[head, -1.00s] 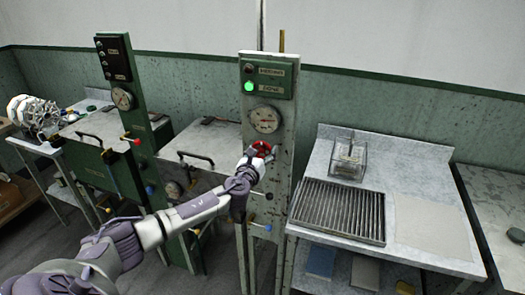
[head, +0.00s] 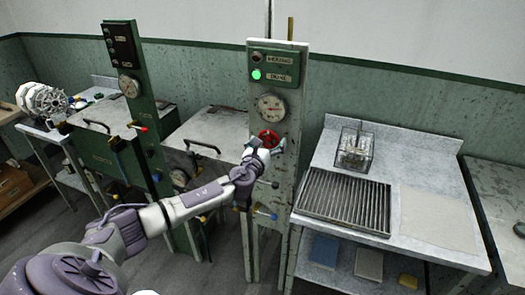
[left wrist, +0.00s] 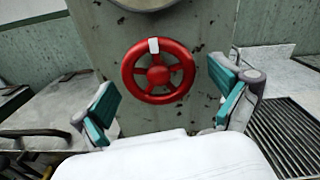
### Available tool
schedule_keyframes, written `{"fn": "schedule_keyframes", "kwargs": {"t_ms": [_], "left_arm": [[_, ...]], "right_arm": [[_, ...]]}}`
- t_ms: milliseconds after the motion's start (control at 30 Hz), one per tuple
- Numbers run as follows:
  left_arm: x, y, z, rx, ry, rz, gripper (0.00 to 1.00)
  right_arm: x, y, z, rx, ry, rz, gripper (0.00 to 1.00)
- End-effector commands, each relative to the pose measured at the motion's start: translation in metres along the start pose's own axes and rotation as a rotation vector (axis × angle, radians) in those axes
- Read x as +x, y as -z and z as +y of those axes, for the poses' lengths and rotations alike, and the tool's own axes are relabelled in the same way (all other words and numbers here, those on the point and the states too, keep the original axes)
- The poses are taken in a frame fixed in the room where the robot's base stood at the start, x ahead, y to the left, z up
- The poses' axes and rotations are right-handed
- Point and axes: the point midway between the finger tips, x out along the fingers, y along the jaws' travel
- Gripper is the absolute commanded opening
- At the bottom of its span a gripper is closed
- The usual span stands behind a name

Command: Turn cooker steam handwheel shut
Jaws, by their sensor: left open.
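The red steam handwheel (head: 268,139) is mounted on the grey-green cooker panel (head: 293,120), below a round gauge (head: 271,106). In the left wrist view the handwheel (left wrist: 158,71) shows whole, with several spokes and a white mark at the top of its rim. My left gripper (head: 265,146) is in front of the wheel and slightly below it. In the left wrist view its teal-padded fingers (left wrist: 168,100) are spread wide, one on each side of the wheel, with nothing between them. They look apart from the rim. My right gripper is not in view.
A green light (head: 256,75) glows on the panel's upper box. Small valve levers, one blue-tipped (head: 273,217), stick out below the wheel. A bench with a slatted tray (head: 345,203) and a clear box (head: 355,150) stands to the right. A lidded basin (head: 212,135) is to the left.

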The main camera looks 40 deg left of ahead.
Motion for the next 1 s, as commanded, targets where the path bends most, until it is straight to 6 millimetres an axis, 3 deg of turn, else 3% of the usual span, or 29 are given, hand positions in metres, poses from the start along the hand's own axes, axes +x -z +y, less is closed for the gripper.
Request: {"fn": "schedule_keyframes", "kwargs": {"t_ms": [500, 700, 1000], "left_arm": [[-0.097, 0.002, 0.000, 0.002, 0.002, 0.005, 0.99], [-0.112, 0.001, 0.000, 0.002, 0.001, 0.002, 0.99], [-0.112, 0.001, 0.000, 0.001, 0.000, 0.002, 0.99]], "right_arm": [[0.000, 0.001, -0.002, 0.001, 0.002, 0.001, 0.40], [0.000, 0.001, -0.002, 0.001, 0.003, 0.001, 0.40], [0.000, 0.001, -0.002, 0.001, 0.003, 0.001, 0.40]]}}
